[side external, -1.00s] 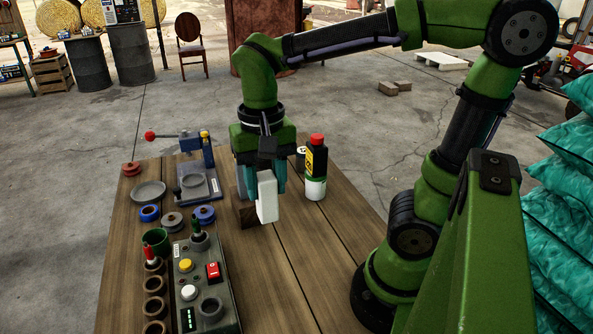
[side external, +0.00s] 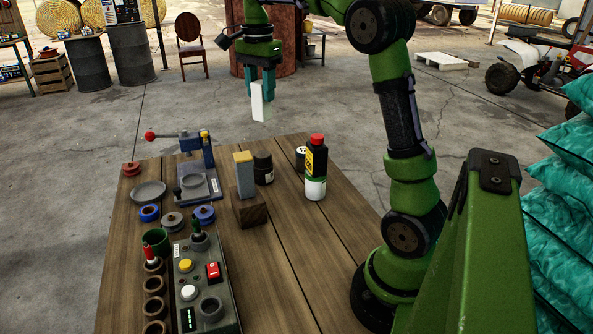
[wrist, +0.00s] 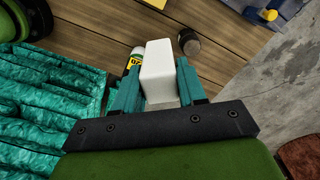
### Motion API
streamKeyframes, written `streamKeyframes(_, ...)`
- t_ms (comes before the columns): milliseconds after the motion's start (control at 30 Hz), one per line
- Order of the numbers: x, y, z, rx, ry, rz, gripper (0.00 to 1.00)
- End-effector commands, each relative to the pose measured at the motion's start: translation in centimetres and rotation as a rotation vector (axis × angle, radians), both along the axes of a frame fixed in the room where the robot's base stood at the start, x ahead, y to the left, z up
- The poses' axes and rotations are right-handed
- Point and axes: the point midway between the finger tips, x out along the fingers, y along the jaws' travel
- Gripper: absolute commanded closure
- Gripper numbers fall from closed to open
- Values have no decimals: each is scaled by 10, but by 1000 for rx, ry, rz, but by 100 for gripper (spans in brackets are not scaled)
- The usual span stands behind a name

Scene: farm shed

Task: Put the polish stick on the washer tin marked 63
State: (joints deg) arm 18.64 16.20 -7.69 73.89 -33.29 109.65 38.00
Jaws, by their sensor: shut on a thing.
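My gripper (side external: 262,82) is shut on a white rectangular block, which looks like the polish stick (side external: 261,106). It holds the block upright in the air, high over the far end of the table. In the wrist view the block (wrist: 158,68) sits between the two teal fingers. A dark round tin (side external: 263,168) stands on the table beside a wooden block, lower than my gripper. A second tin with a white label (side external: 300,153) stands partly behind the bottle. I cannot read 63 on either tin.
A black bottle with a red cap (side external: 317,165) stands right of the tins. A blue press (side external: 197,165) and a control box (side external: 205,285) fill the left.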

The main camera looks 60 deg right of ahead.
Motion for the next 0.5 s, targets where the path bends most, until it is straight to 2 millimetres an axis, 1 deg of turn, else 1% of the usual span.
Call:
streamKeyframes(33, 3, -32, -4, -1, 3, -98, 94)
streamKeyframes(100, 3, -68, -7, -1, 2, -209, 94)
streamKeyframes(200, 0, -108, -13, -1, 2, -335, 94)
streamKeyframes(333, -8, -148, -19, -1, 0, -458, 94)
streamKeyframes(400, -12, -164, -22, -1, 0, -507, 94)
streamKeyframes(500, -18, -183, -26, -1, -1, -567, 94)
